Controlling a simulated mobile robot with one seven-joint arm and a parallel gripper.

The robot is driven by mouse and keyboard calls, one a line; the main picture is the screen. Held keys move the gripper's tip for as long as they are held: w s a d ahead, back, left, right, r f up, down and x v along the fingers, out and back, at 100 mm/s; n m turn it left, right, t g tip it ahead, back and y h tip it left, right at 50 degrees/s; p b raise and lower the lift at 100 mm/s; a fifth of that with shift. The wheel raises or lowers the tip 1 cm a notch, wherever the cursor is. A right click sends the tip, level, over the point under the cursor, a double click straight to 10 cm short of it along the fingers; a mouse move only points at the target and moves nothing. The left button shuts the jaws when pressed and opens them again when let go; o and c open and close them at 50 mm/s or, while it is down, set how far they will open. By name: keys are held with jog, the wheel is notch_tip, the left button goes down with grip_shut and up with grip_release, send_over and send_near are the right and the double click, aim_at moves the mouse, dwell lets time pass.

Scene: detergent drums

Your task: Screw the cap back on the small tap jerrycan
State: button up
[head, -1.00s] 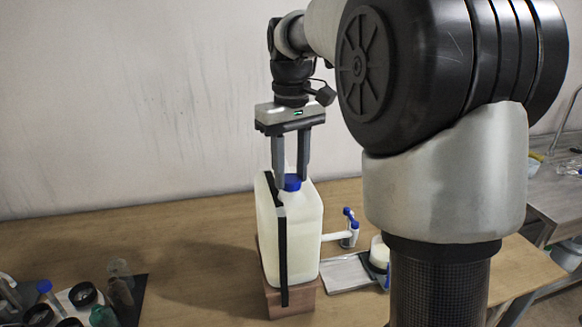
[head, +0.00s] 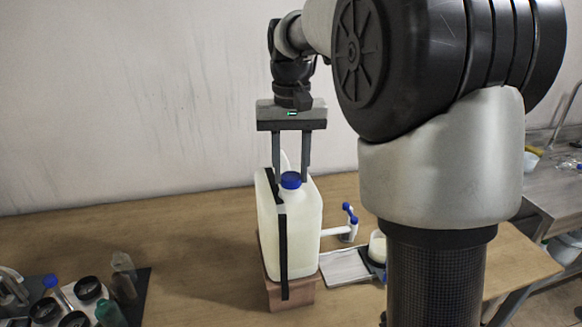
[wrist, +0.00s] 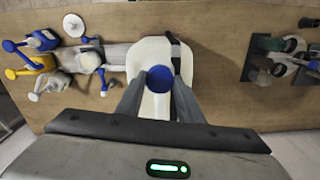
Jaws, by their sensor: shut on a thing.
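The small tap jerrycan (head: 303,235) is a pale, upright container with a black strap down its side. A white tap with blue parts (head: 348,222) sticks out on its right. The blue cap (head: 290,180) sits at the neck on top; how far it is threaded cannot be seen. My gripper (head: 290,174) points straight down over it, its two fingers on either side of the cap and shut on it. In the wrist view the cap (wrist: 160,78) shows between the fingers, above the white jerrycan top (wrist: 152,50).
The jerrycan stands on a wooden block (head: 290,296) on the wooden table (head: 200,240). A grey tray (head: 345,266) and a white-topped container (head: 378,247) stand to the right. Several bottles and black-rimmed jars (head: 88,289) crowd the front left. The table left of the block is clear.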

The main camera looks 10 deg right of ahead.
jog(key=shift+s+m+p, duration=0.1)
jog(key=shift+m+p, duration=0.45)
jog(key=shift+m, duration=0.65)
jog(key=m, duration=0.3)
jog(key=shift+f+p, duration=0.15)
jog(key=shift+p, duration=0.25)
jog(key=o, duration=0.9)
jog(key=shift+c, duration=0.2)
jog(key=shift+r+p, duration=0.3)
